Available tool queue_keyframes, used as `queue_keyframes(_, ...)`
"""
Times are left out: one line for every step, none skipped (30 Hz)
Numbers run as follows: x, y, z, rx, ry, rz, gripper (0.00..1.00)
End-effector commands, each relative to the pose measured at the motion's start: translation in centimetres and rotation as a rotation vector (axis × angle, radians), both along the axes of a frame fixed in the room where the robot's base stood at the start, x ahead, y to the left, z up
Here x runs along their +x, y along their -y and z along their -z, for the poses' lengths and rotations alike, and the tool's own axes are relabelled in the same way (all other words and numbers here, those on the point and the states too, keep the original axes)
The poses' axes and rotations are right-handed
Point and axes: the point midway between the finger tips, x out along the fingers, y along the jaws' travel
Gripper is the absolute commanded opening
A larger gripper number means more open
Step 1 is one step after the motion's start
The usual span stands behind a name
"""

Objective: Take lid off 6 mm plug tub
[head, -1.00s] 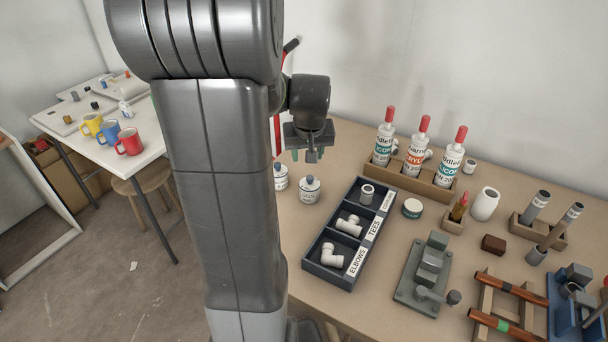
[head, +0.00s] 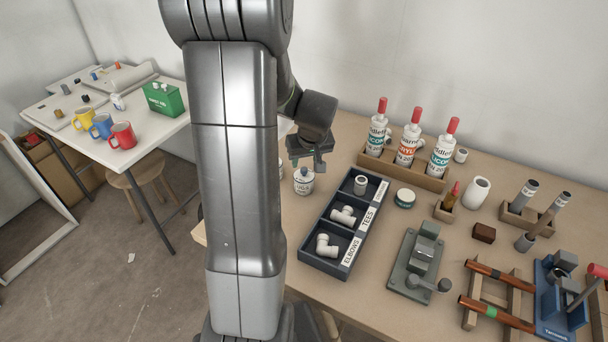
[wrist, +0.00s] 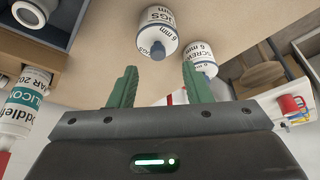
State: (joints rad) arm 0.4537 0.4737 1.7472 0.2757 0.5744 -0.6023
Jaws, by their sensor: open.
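In the head view my gripper (head: 307,160) is just above the tub. A similar screw tub (wrist: 203,60) stands beside it, mostly hidden by my arm in the head view.
A dark divided tray (head: 345,225) of pipe fittings stands right of the plug tub. A wooden rack (head: 402,174) of red-capped bottles is behind it. The bench's left edge is close by. Mugs and a green box (head: 164,99) are on another table.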

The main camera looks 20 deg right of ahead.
Motion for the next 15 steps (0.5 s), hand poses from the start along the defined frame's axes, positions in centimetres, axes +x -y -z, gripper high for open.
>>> queue_keyframes(0.1,0.0,0.2,0.0,0.0,0.0,0.44)
queue_keyframes(0.1,0.0,0.3,-0.001,0.001,0.0,0.44)
queue_keyframes(0.2,0.0,0.4,-0.001,0.001,0.0,0.44)
queue_keyframes(0.3,0.0,0.5,-0.001,0.001,0.0,0.44)
queue_keyframes(0.3,0.1,0.7,-0.001,0.0,0.0,0.44)
queue_keyframes(0.4,0.1,1.0,0.0,-0.001,0.0,0.44)
queue_keyframes(0.6,0.1,1.3,0.001,-0.002,0.001,0.44)
queue_keyframes(0.7,0.2,1.5,0.002,-0.002,0.001,0.44)
queue_keyframes(0.9,0.2,2.0,0.002,-0.002,0.001,0.44)
queue_keyframes(1.0,0.3,2.3,0.002,-0.002,0.001,0.44)
queue_keyframes(1.2,0.3,2.7,0.001,-0.002,0.001,0.44)
queue_keyframes(1.4,0.4,3.1,0.0,-0.002,0.0,0.44)
queue_keyframes(1.5,0.4,3.5,0.0,-0.002,0.001,0.44)
queue_keyframes(1.7,0.4,3.8,0.001,-0.002,0.001,0.44)
queue_keyframes(1.8,0.4,4.2,0.001,-0.001,0.002,0.44)
